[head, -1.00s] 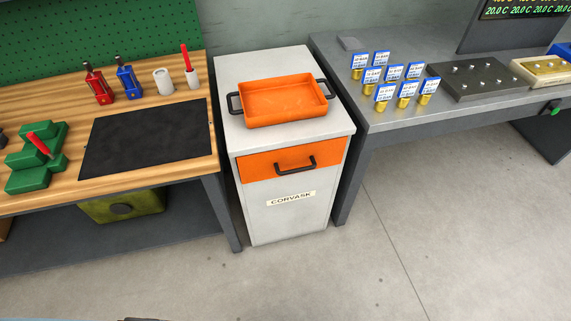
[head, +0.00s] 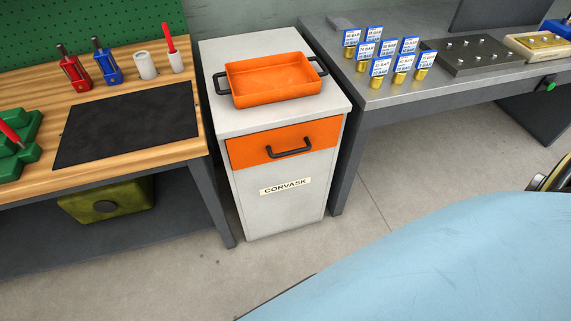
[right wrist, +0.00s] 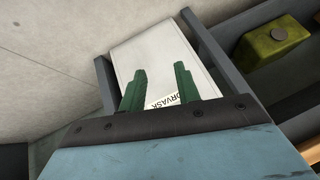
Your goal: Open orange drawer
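The orange drawer (head: 250,147) is shut in the upper front of a grey cabinet (head: 290,205) labelled CORVASK. A black bar handle (head: 288,149) is on the drawer front. My right gripper (right wrist: 158,82) shows in the right wrist view with its two green fingers apart and nothing between them. The cabinet's pale front and part of its label (right wrist: 162,101) lie beyond the fingers, with a gap that I cannot judge. In the head view a blue part of my arm fills the lower right; no fingertips show there. My left gripper is not in view.
An orange tray (head: 238,96) with black handles stands on the cabinet. A wooden bench (head: 190,135) is close on the left, a grey table (head: 385,100) with several gauge cards close on the right. The floor (head: 180,285) before the cabinet is clear.

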